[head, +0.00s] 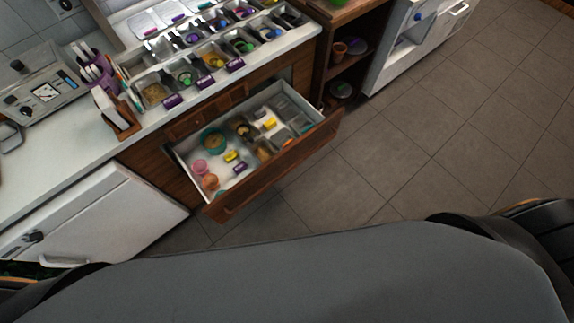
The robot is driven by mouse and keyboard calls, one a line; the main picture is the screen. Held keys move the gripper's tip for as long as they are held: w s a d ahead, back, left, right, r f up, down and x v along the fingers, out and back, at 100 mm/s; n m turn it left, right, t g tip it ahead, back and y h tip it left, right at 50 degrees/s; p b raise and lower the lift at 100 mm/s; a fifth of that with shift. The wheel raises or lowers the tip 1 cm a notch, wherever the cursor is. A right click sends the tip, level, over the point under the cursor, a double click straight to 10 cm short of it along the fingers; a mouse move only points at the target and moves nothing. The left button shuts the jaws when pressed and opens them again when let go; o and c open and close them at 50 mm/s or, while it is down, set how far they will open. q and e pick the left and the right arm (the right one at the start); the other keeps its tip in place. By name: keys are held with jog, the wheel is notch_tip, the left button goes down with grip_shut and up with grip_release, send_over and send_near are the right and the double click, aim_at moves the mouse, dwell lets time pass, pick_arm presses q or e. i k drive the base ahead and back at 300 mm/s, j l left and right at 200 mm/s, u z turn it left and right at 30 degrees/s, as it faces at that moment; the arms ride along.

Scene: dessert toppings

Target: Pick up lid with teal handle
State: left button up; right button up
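I cannot make out for certain a lid with a teal handle at this size. A round teal item (213,138) lies in the left part of the open drawer (272,162); I cannot tell whether it is a lid. On the counter, the topping trays (205,62) hold several small pieces with coloured handles. One green handle (185,79) shows in the front row, and the lids there are too small to tell apart. Neither of my grippers is in view.
The drawer stands pulled out over the floor (400,150). The white counter (60,165) carries a machine (42,88) and a purple utensil holder (97,72). An open wooden shelf (340,65) stands to the right. The tiled floor on the right is clear.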

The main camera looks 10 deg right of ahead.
aim_at(303, 124)
jog(key=i+l+u, duration=0.1)
jog(key=u, duration=0.35)
jog(key=l+u, duration=0.45)
jog(key=i+l+u, duration=0.1)
jog(key=u, duration=0.3)
jog(key=l+u, duration=0.55)
jog(key=l, duration=0.4)
jog(key=k+l+u, duration=0.1)
jog(key=l, duration=0.4)
jog(key=k+l, duration=0.15)
jog(key=l, duration=0.35)
jog(key=k+l+u, duration=0.15)
jog(key=l, duration=0.3)
